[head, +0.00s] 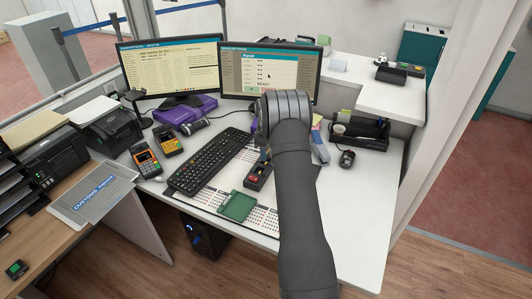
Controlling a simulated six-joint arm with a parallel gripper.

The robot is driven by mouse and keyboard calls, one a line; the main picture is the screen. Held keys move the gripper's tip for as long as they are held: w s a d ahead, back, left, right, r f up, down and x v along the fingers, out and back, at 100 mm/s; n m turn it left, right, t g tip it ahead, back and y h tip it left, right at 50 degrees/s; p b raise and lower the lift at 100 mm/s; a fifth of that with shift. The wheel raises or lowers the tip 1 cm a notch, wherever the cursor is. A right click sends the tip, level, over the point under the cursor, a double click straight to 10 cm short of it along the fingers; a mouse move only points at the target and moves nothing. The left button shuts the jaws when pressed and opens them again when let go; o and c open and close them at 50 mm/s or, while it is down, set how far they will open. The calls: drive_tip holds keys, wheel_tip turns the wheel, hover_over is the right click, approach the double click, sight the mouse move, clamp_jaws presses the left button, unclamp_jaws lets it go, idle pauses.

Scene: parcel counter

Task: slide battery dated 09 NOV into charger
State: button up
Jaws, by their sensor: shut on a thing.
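My gripper (264,154) points down over the desk, mostly hidden behind my own wrist. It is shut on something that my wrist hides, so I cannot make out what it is. Just below it lies a dark block with a red patch (258,177), partly beside my arm; whether this is a battery or the charger, and whether my gripper touches it, I cannot tell. No date can be read.
A green tray (237,206) lies in front of the keyboard (208,162). Orange (146,163) and yellow (168,143) handhelds stand left of it. A black organizer (362,133) is at right. Small devices (391,74) sit on the raised shelf. The right front desk is clear.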

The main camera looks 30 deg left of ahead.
drive_tip(key=shift+f, duration=0.8)
drive_tip(key=o, duration=1.1)
wheel_tip(320, 180, up, 18)
drive_tip(key=shift+f, duration=0.25)
wheel_tip(320, 180, down, 18)
drive_tip(key=shift+r, duration=0.5)
